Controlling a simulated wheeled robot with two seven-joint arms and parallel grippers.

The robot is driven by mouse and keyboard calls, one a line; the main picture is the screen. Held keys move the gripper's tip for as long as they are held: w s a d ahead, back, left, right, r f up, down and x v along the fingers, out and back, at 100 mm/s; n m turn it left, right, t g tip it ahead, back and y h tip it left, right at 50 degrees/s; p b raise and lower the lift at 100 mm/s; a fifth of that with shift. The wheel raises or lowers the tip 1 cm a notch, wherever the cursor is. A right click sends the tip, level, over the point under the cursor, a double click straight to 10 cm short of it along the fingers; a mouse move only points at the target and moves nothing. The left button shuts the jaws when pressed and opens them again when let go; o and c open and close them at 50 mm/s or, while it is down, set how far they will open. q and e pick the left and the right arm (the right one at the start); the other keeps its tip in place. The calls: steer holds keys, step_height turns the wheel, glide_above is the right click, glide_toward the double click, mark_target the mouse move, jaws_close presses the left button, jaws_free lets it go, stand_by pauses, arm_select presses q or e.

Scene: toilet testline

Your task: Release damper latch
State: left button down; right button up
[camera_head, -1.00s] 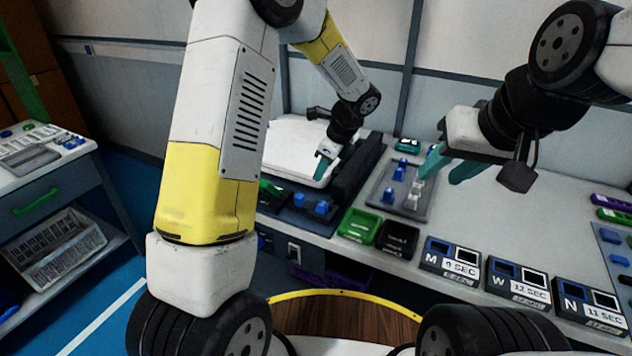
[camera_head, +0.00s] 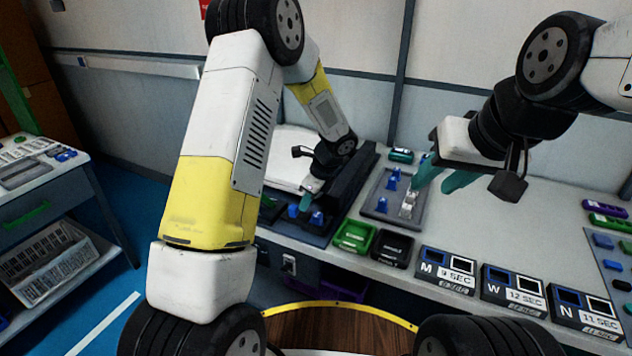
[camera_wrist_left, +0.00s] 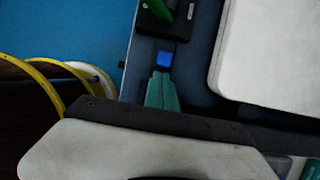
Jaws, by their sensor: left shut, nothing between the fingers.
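A dark fixture (camera_head: 282,222) at the bench's front edge carries small blue parts (camera_head: 317,217); I cannot tell for sure which one is the damper latch. One blue block (camera_wrist_left: 164,58) shows in the left wrist view. My left gripper (camera_head: 307,194) is shut and empty, its teal fingers just behind and above the blue parts. In the left wrist view its closed fingertips (camera_wrist_left: 162,78) point at the blue block, very close to it; contact cannot be told. My right gripper (camera_head: 440,178) is open and empty, above the bench near a grey tray.
A white lid-like panel (camera_head: 287,158) lies behind the fixture, with a dark raised block (camera_head: 347,185) beside it. The grey tray (camera_head: 378,210) holds blue and light pieces. Green (camera_head: 355,235) and black (camera_head: 394,249) bins and labelled timer boxes (camera_head: 447,268) line the front edge.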

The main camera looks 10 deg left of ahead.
mark_target(294, 207)
arm_select(q)
steer(key=shift+x, duration=0.95)
steer(key=shift+w+a+r, duration=0.1)
steer(key=shift+w+a, duration=0.15)
steer(key=shift+a, duration=0.4)
steer(key=shift+w+a, duration=0.2)
steer(key=shift+a, duration=0.4)
steer(key=shift+r, duration=0.15)
steer(key=v, duration=0.9)
steer(key=shift+d+r, duration=0.25)
steer(key=shift+d, duration=0.2)
steer(key=shift+s, duration=0.1)
